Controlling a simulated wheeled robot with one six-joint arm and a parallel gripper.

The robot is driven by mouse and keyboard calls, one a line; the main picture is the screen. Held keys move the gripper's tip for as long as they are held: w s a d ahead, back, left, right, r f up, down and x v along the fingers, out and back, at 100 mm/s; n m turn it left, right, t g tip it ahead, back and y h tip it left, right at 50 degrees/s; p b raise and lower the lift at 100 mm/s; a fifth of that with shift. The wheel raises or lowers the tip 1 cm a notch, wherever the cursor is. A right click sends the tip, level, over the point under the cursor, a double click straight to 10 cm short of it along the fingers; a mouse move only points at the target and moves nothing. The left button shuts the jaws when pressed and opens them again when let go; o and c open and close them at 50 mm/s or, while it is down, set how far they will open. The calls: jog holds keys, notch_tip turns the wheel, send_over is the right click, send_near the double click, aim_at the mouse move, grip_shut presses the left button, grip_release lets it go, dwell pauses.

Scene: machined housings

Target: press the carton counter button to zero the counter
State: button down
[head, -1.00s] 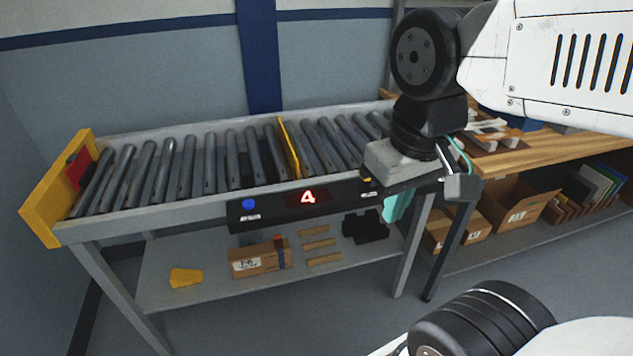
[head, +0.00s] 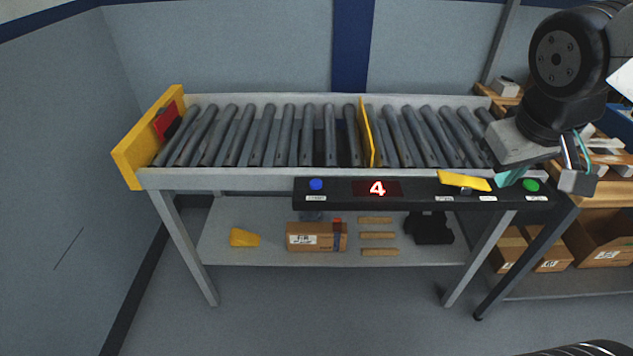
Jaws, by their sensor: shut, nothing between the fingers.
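A black control panel (head: 410,194) runs along the front edge of the roller conveyor. A blue button (head: 316,184) sits at its left end, above a small label too small to read. A red display (head: 377,188) right of it reads 4. A green button (head: 530,185) is at the panel's right end, and a yellow piece (head: 464,181) lies between display and green button. My gripper (head: 508,179) is shut and empty, with teal fingertips, in front of the panel's right part. In the picture it is between the yellow piece and the green button, far right of the blue button.
The conveyor (head: 270,135) has a yellow divider (head: 367,130) and a yellow end plate (head: 148,136). A lower shelf (head: 275,258) holds a carton (head: 317,236) and several small items. A wooden workbench stands at the right. The floor in front is clear.

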jog(key=w+a+n+t, duration=0.2)
jog(key=w+n+t, duration=0.15)
jog(key=w, duration=0.85)
jog(key=n+y, duration=0.8)
jog(key=n, duration=0.4)
send_over(320, 185)
notch_tip(320, 185, down, 12)
jog(key=shift+r, duration=0.2)
jog(key=shift+a+f, duration=0.1)
jog(key=shift+f, duration=4.3)
jog(key=shift+f, duration=0.4)
